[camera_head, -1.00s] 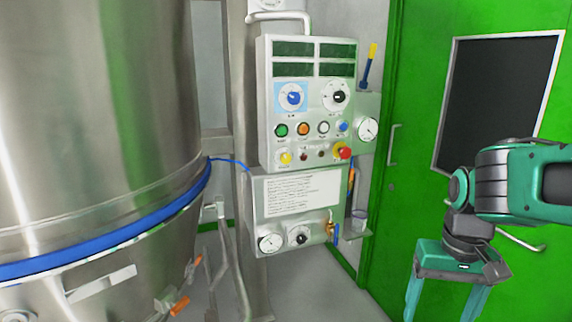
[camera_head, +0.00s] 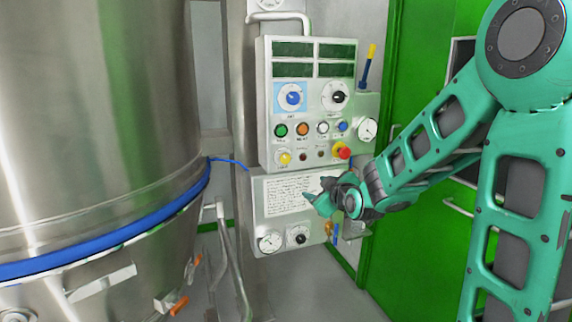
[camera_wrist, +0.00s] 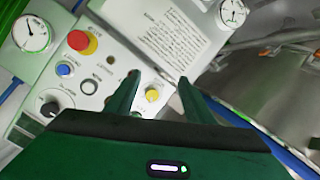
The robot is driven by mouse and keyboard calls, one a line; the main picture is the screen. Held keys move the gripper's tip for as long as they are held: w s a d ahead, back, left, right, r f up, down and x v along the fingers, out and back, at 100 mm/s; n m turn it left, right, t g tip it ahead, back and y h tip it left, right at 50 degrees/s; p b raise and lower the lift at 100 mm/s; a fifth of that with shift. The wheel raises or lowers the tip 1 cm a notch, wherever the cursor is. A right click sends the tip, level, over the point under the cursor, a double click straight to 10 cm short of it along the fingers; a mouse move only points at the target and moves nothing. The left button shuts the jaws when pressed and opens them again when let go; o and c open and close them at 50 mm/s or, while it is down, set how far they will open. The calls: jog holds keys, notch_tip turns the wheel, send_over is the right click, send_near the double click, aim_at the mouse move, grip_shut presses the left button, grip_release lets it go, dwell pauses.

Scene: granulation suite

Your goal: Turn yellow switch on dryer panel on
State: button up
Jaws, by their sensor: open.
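The yellow switch (camera_head: 285,158) is a small round knob at the lower left of the white dryer panel (camera_head: 264,120). In the wrist view the yellow switch (camera_wrist: 152,94) shows between my two fingers, with a gap on each side. My gripper (camera_head: 315,190) is open and empty, in front of the panel's lower part, below and to the right of the switch in the head view. Its fingers (camera_wrist: 158,80) point toward the panel. The distance from fingertips to switch is hard to judge, and the switch's setting is too small to tell.
A red stop button on a yellow base (camera_head: 344,152) sits to the right on the same row. Green, orange, white and blue (camera_head: 343,126) buttons are above. A large steel vessel (camera_head: 100,120) stands left; a green door (camera_head: 410,80) is right.

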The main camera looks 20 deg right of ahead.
aim_at(286, 159)
jog(key=w+a+r+t, duration=0.1)
jog(key=w, duration=0.4)
jog(key=w+a+r+n+t, duration=0.1)
jog(key=w+a, duration=0.1)
jog(key=w, duration=0.3)
jog(key=w+a+r+n+t, duration=0.1)
jog(key=w+r, duration=0.1)
jog(key=w, duration=0.3)
jog(key=shift+a+t+y, duration=0.25)
jog(key=shift+t+y, duration=0.05)
jog(key=shift+y, duration=0.1)
jog(key=shift+c, duration=0.6)
jog(key=c, duration=0.9)
